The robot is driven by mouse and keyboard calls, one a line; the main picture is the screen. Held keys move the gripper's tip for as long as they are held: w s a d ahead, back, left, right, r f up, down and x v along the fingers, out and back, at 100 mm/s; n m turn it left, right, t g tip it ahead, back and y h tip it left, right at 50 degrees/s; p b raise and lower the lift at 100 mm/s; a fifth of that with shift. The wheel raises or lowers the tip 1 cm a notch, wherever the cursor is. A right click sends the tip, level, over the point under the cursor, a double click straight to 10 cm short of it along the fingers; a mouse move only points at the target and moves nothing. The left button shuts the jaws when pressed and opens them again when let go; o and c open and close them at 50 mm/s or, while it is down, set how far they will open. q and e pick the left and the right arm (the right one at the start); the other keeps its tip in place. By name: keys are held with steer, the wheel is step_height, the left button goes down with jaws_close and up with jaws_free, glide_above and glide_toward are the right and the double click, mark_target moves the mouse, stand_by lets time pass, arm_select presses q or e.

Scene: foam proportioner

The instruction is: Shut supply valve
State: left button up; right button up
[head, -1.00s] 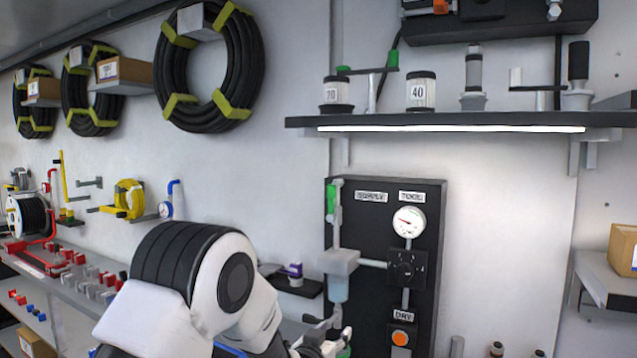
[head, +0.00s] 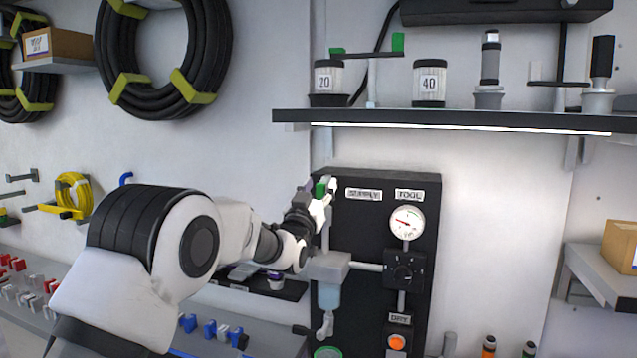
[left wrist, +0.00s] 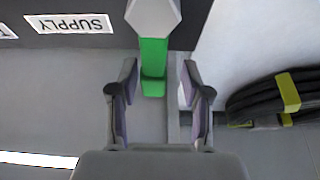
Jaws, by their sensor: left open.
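The supply valve's green lever (head: 322,187) is at the upper left of the black panel (head: 424,263), left of the SUPPLY label (head: 363,194). In the left wrist view the green lever (left wrist: 153,62) extends from a pale hexagonal fitting (left wrist: 152,17), its end between the fingers. My left gripper (head: 325,188) is at the lever in the head view. In the left wrist view its two fingers (left wrist: 159,95) are apart, one on each side of the lever's line, with gaps visible. The right gripper is in neither view.
A lit shelf (head: 450,120) with jars and fittings runs above the panel. A pressure gauge (head: 407,222), a black knob box (head: 404,270) and an orange button (head: 397,342) are on the panel. A hose coil (head: 165,45) hangs at the left.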

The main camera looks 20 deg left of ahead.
arm_select(q)
steer(key=shift+s+d+r, duration=0.15)
steer(key=shift+s+d, duration=0.05)
steer(key=shift+d, duration=0.1)
jaws_close()
